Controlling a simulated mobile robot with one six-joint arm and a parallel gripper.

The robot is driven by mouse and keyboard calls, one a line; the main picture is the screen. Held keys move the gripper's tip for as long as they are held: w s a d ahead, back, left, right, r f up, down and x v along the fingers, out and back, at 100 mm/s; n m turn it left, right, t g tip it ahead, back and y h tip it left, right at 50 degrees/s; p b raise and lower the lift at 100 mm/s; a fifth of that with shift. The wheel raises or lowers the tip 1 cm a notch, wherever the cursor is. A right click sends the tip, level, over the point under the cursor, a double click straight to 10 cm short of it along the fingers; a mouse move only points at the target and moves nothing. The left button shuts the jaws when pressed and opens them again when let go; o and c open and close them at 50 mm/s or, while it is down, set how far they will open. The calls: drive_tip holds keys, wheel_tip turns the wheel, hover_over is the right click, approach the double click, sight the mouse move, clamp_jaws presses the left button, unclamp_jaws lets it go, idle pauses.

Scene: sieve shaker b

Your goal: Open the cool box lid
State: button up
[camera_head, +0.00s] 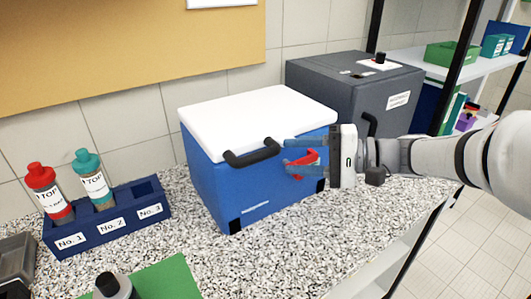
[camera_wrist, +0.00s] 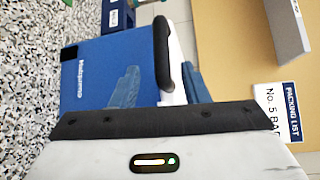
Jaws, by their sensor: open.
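The cool box (camera_head: 225,195) is blue with a white lid (camera_head: 255,115), which lies shut on it. A black handle (camera_head: 250,155) is fixed along the lid's front edge. My gripper (camera_head: 290,156) is open and empty to the right of the handle, its fingers pointing left towards it. A red part shows between the fingers; I cannot tell what it belongs to. In the wrist view, the black handle (camera_wrist: 162,52) lies ahead, between the lines of my fingers (camera_wrist: 160,82). The blue box side (camera_wrist: 105,75) shows on the left. The handle appears apart from the fingers.
A dark grey box (camera_head: 345,90) stands behind the cool box on the right. A blue rack (camera_head: 110,220) with red-capped and teal-capped bottles stands left on the speckled counter (camera_head: 290,240). A green mat (camera_head: 165,280) lies in front. A shelf (camera_head: 450,62) stands at right.

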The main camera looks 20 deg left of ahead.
sight(269, 155)
drive_tip(key=a, duration=0.5)
drive_tip(key=a+f+p, duration=0.1)
drive_tip(key=a, duration=0.1)
drive_tip(key=shift+s+a, duration=0.3)
drive_tip(key=shift+s, duration=0.1)
drive_tip(key=shift+c, duration=0.2)
clamp_jaws()
